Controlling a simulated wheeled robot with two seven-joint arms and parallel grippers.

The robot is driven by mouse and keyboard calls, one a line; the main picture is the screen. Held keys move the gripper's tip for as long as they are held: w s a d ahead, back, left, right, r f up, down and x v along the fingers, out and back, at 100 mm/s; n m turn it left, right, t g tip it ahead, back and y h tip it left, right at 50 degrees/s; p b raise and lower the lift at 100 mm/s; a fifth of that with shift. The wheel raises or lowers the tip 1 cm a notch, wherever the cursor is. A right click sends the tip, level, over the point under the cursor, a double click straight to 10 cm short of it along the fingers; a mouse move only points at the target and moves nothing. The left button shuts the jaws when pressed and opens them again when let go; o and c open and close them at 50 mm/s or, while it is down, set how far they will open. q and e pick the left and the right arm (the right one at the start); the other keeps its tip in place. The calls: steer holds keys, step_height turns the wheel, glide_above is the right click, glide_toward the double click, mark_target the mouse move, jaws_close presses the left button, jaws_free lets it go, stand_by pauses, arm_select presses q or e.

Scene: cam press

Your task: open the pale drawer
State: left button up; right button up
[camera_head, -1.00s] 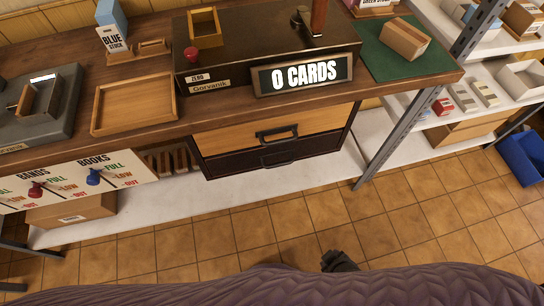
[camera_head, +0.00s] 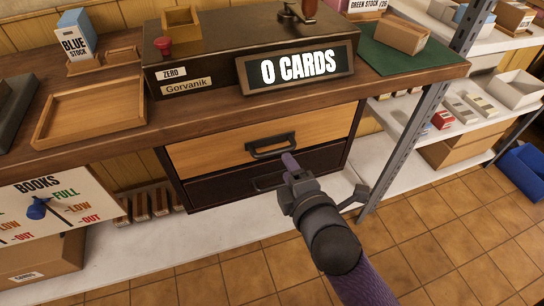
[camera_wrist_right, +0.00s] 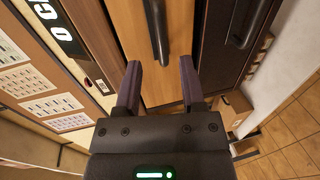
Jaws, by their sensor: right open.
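The pale drawer (camera_head: 218,151) is the upper front of the cabinet under the bench, light wood with a dark bar handle (camera_head: 271,146); it looks shut. My right gripper (camera_head: 291,166) is in front of the cabinet, just below and right of that handle in the head view. In the right wrist view, the open fingers of my right gripper (camera_wrist_right: 159,82) point toward the pale drawer (camera_wrist_right: 180,50), with its handle (camera_wrist_right: 158,30) ahead between them. The fingers look empty and apart from the handle. My left gripper is not in view.
A dark drawer (camera_head: 220,190) with its own handle lies directly below. A sign reading "0 CARDS" (camera_head: 298,68) stands above on the bench. A grey metal post (camera_head: 398,150) rises to the right. The tiled floor (camera_head: 445,240) in front is clear.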

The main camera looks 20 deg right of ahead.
mark_target(278, 150)
steer(key=b+x, duration=0.2)
steer(key=x, duration=0.5)
steer(key=shift+f, duration=0.1)
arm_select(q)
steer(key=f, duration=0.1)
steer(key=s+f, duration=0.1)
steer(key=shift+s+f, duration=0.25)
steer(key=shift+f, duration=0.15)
arm_select(e)
steer(key=shift+s, duration=0.1)
steer(key=shift+c, duration=0.2)
jaws_close()
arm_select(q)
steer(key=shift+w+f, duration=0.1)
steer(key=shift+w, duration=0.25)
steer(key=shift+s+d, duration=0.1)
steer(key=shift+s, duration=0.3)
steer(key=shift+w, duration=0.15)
